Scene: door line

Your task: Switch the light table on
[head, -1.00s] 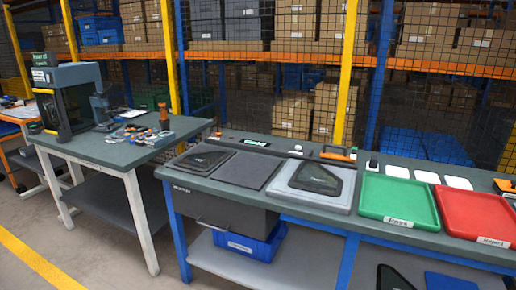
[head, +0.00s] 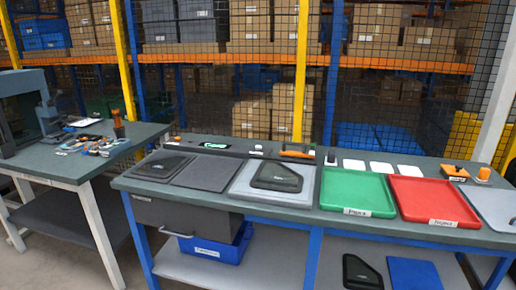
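A pale grey flat panel (head: 247,192), which looks like the light table, lies on the long grey-green workbench (head: 130,180). A black, roughly triangular part (head: 277,177) lies on it. The panel looks dull grey, and I cannot make out a glow. A small white-topped item (head: 256,150) stands behind the panel, and a dark and white upright item (head: 331,158) stands behind the green tray; I cannot tell whether either is a switch. Neither of my grippers shows in the head view.
A dark mat (head: 208,173) lies left of the panel. A green tray (head: 357,212) and a red tray (head: 434,219) lie to its right. An orange button box (head: 455,173) sits at the back right. A blue bin (head: 222,245) is below. A second table (head: 55,165) stands left.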

